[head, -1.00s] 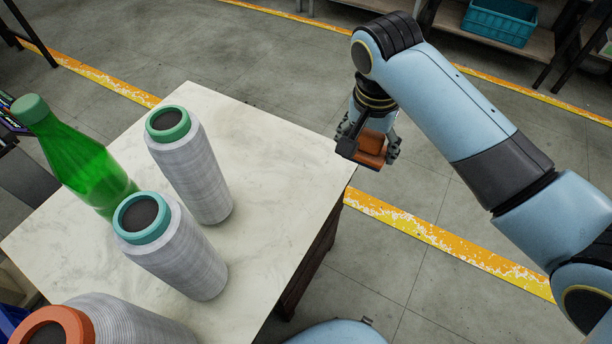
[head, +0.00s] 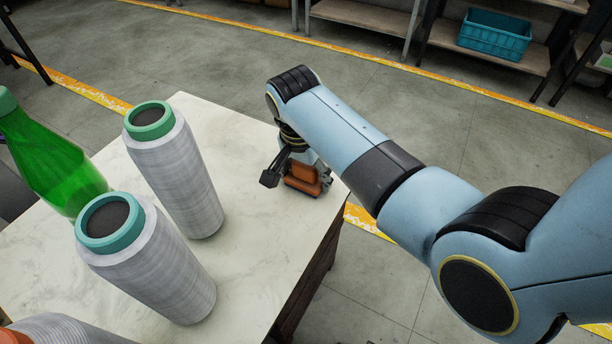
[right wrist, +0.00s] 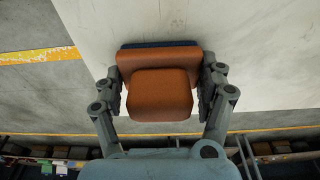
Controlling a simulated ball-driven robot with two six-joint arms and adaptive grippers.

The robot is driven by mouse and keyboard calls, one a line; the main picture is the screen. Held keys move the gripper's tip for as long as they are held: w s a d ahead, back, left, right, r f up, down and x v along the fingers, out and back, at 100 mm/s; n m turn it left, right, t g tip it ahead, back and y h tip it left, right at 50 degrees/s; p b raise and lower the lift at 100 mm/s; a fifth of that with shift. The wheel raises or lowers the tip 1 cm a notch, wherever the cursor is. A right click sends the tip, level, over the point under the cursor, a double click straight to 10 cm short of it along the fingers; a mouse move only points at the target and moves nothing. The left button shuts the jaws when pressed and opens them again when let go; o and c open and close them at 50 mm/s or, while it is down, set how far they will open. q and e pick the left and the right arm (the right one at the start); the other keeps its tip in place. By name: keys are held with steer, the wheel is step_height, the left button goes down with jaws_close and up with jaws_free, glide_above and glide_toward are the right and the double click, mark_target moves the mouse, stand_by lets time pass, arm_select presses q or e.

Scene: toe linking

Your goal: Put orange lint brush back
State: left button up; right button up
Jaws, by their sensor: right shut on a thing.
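The orange lint brush (head: 301,184) is at the right corner of the pale table (head: 262,240). My right gripper (head: 308,182) is shut on it, with the fingers on either side. In the right wrist view the brush (right wrist: 158,92) sits between the two fingers of my right gripper (right wrist: 160,88), with a dark blue edge along its far side. The pale table top fills the upper part of that view. I cannot tell whether the brush touches the table. My left gripper is not in view.
Two grey yarn cones with green tops (head: 178,170) (head: 148,258) and a green bottle (head: 45,160) stand on the table's left side. Part of another cone shows at the lower left. The table between cones and brush is clear. A shelf with a blue crate (head: 495,34) stands behind.

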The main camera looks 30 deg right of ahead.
mark_target(302, 167)
steer(key=o, duration=1.7)
steer(key=r+p, duration=0.1)
steer(key=r, duration=0.3)
steer(key=a+r+p, duration=0.1)
steer(key=r+p, duration=0.1)
steer(key=r, duration=0.2)
steer(key=r+p, duration=0.1)
steer(key=r, duration=0.3)
steer(key=shift+s+a, duration=0.25)
steer(key=shift+s, duration=0.15)
